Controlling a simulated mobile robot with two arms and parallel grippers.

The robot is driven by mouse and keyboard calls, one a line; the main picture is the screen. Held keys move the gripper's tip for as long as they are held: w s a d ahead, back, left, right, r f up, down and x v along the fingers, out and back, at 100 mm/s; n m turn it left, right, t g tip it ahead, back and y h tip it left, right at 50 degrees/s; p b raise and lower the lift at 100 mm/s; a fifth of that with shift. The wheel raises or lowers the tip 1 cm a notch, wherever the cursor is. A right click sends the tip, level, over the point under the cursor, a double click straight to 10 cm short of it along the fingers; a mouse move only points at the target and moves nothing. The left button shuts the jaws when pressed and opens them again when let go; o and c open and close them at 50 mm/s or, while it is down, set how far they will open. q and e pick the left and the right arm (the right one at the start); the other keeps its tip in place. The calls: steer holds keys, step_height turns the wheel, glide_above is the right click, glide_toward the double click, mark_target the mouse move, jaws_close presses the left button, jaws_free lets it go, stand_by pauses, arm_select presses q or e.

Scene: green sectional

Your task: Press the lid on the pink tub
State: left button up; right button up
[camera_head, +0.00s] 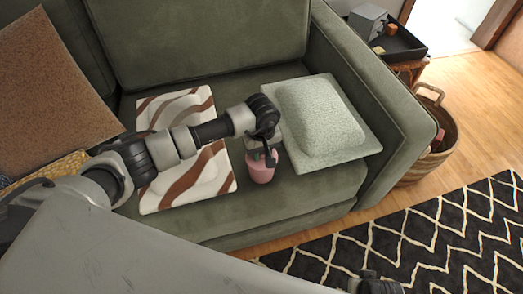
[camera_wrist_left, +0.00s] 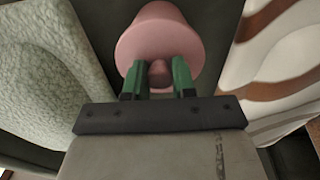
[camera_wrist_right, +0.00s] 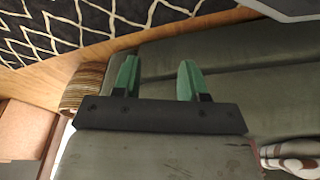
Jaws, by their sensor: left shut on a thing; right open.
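The pink tub (camera_head: 261,170) stands upright on the green sofa seat, between a striped pillow and a pale green pillow. My left gripper (camera_head: 266,152) is right above it, coming down from the upper side. In the left wrist view, its green fingers (camera_wrist_left: 159,76) are shut on the brownish knob of the pink lid (camera_wrist_left: 160,42). The lid lies over the tub's mouth; whether it is fully seated I cannot tell. My right gripper (camera_wrist_right: 160,80) is open and empty, over the sofa's front.
The striped pillow (camera_head: 206,183) lies left of the tub, and the pale green pillow (camera_head: 322,117) lies close on its right. A woven basket (camera_head: 433,137) stands beside the sofa arm. A black patterned rug (camera_head: 420,240) covers the floor in front. Some seat before the tub is clear.

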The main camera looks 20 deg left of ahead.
steer(key=shift+s+r, duration=0.15)
steer(key=shift+s, duration=0.1)
arm_select(q)
steer(key=shift+f, duration=0.1)
arm_select(e)
steer(key=shift+w+r, duration=0.25)
steer(key=shift+r, duration=0.2)
arm_select(q)
steer(key=o, duration=1)
arm_select(e)
steer(key=shift+s+f, duration=0.15)
steer(key=shift+f, duration=0.05)
arm_select(q)
steer(key=shift+o, duration=0.3)
steer(key=o, duration=0.4)
arm_select(e)
steer(key=shift+r, duration=0.15)
